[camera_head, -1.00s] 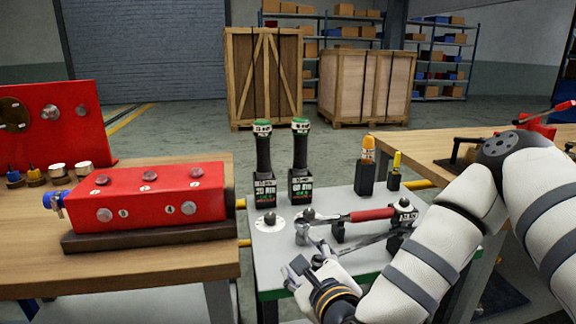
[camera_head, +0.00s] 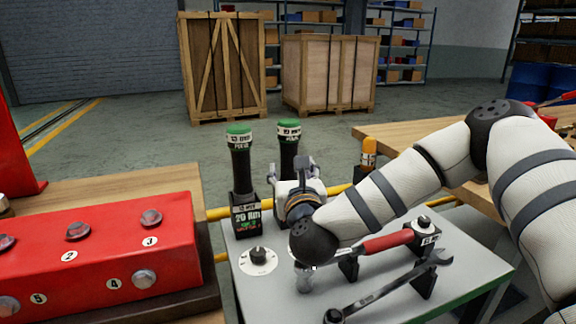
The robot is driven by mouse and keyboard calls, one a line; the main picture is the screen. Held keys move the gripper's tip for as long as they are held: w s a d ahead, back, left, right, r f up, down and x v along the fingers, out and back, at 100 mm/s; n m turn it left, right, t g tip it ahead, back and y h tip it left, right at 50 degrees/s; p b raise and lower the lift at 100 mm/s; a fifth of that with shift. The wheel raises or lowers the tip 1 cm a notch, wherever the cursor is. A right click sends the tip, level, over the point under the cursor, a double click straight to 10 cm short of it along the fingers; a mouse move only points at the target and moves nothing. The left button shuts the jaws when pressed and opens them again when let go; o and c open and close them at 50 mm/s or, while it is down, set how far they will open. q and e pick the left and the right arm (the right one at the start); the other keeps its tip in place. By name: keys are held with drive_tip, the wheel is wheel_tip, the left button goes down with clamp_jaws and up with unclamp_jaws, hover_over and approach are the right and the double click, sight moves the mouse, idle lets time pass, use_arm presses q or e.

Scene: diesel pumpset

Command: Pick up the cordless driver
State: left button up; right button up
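Two upright black drivers with green tops stand on the small grey table (camera_head: 262,300). The left driver (camera_head: 239,165) sits in a black holder marked 20 Nm and is in full view. The right driver (camera_head: 289,138) stands farther back; its lower part and holder are hidden behind my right gripper. My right gripper (camera_head: 293,172) reaches away from me, just in front of the right driver, to the right of the left one. Its fingers are partly hidden by the wrist, so I cannot tell whether they touch or enclose the driver. My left gripper is not in view.
A red-handled tool (camera_head: 388,243) lies on black supports under my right forearm, with an open-ended wrench (camera_head: 390,284) nearer me. A black knob (camera_head: 258,255) on a white disc is at left. A red block (camera_head: 110,250) stands on the wooden bench.

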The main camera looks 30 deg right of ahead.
sight(290, 166)
drive_tip(key=x, duration=0.5)
drive_tip(key=shift+d+f, duration=0.1)
drive_tip(key=shift+f, duration=0.15)
clamp_jaws()
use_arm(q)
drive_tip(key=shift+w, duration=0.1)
use_arm(e)
drive_tip(key=shift+r, duration=0.15)
